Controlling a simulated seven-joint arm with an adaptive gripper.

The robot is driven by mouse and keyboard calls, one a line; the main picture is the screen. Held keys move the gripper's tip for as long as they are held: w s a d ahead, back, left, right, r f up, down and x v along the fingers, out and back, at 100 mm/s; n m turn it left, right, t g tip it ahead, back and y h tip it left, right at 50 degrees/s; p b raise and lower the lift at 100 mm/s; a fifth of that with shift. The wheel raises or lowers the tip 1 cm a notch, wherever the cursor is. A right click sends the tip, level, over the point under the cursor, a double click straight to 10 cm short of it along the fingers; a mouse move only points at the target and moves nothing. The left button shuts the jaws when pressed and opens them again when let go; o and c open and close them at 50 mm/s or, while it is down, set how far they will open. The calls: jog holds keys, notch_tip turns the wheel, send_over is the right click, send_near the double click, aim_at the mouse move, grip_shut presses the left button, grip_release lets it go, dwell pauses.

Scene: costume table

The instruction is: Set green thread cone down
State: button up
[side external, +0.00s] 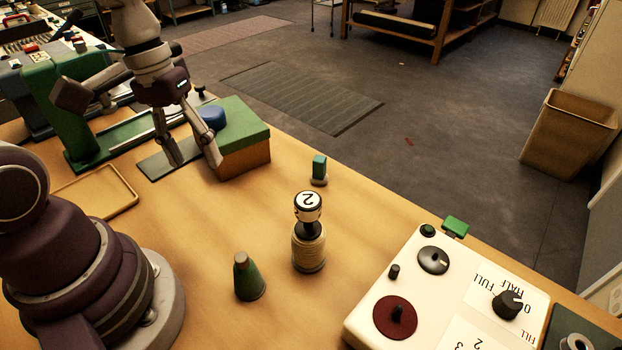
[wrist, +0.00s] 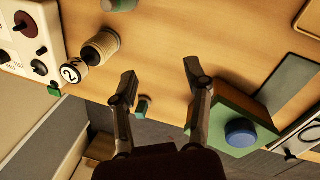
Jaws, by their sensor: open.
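The green thread cone (side external: 248,280) stands upright on the wooden table, with a tan tip, to the left of a cream thread spool (side external: 308,252). In the wrist view only a part of what appears to be the cone (wrist: 122,4) shows at the top edge. My gripper (side external: 197,162) is open and empty, above the table at the left side of the green-topped box, well apart from the cone. In the wrist view its two fingers (wrist: 160,74) are spread with bare table between them.
A knob marked 2 (side external: 308,206) tops the spool. A small teal block (side external: 319,167) stands behind it. The green-topped box (side external: 246,157) carries a blue disc (side external: 212,117). A yellow tray (side external: 97,193) lies left; a white control panel (side external: 450,300) stands right. The table's middle is clear.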

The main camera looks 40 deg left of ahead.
aim_at(237, 255)
notch_tip(237, 255, down, 7)
jog(key=s+n+h, duration=0.1)
jog(key=n+h, duration=1.1)
jog(key=shift+g, duration=0.3)
jog(key=x, duration=0.7)
jog(key=s+x, duration=0.1)
jog(key=x, duration=0.2)
jog(key=shift+s+d+f, duration=0.1)
jog(key=shift+d+f, duration=0.1)
jog(key=shift+f, duration=0.05)
grip_shut()
